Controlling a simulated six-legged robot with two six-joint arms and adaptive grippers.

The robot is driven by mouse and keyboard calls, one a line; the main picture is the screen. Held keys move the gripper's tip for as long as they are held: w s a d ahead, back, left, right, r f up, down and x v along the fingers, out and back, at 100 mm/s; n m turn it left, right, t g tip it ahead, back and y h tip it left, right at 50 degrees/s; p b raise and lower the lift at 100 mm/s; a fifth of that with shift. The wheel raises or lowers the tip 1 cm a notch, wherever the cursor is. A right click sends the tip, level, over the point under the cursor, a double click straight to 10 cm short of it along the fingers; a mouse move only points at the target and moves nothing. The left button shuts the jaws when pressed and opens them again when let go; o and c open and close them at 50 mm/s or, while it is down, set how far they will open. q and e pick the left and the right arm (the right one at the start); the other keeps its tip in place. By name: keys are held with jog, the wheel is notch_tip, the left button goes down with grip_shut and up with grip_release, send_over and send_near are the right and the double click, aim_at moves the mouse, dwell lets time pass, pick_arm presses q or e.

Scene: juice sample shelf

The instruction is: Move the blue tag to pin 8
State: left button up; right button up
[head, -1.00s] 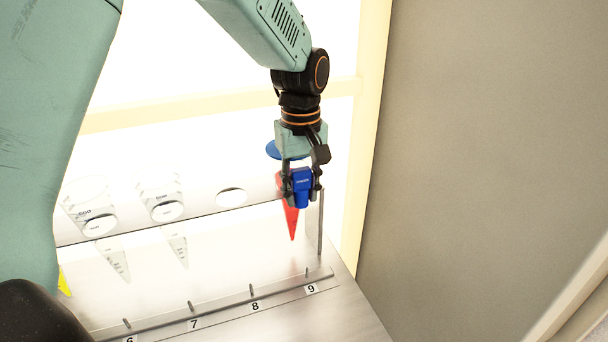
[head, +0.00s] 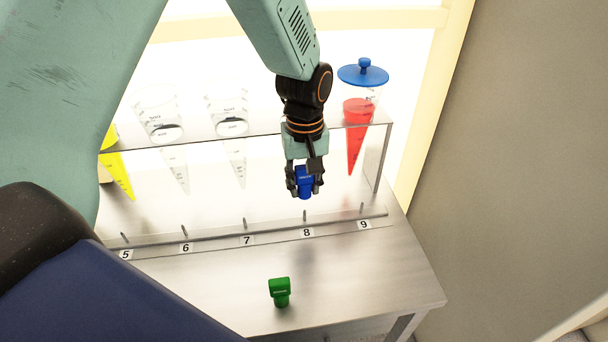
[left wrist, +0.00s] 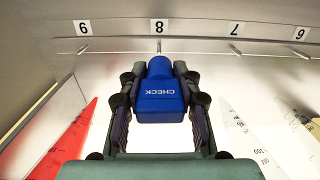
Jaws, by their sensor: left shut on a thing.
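My left gripper (head: 304,186) is shut on the blue tag (head: 305,176), which it holds in the air behind the numbered rail. In the left wrist view the blue tag (left wrist: 160,92) sits between the fingers, its word CHECK upside down. Pin 8 (head: 305,215) is a short thin peg on the rail above the label 8 (head: 307,232); it looks empty. In the left wrist view pin 8 (left wrist: 158,45) lies in line with the tag, which appears apart from it. My right gripper is not in view.
A green tag (head: 280,291) stands on the metal table (head: 370,285) in front of the rail. A cone of red juice (head: 357,125) with a blue lid (head: 363,73) hangs in the rack at right. Empty cones and a yellow one (head: 118,175) hang at left.

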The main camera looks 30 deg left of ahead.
aim_at(305, 196)
pick_arm(q)
jog(key=shift+w+a, duration=0.15)
jog(key=shift+a, duration=0.15)
jog(key=shift+w+d+f+b, duration=0.2)
jog(key=shift+f+b, duration=0.4)
jog(key=shift+s+f+b, duration=0.1)
jog(key=shift+f+b, duration=0.85)
jog(key=shift+b, duration=0.2)
jog(key=shift+f+b, duration=0.85)
jog(key=shift+a+r, duration=0.1)
jog(key=shift+r, duration=0.05)
jog(key=shift+p, duration=0.35)
jog(key=shift+p, duration=0.45)
jog(key=shift+p, duration=0.3)
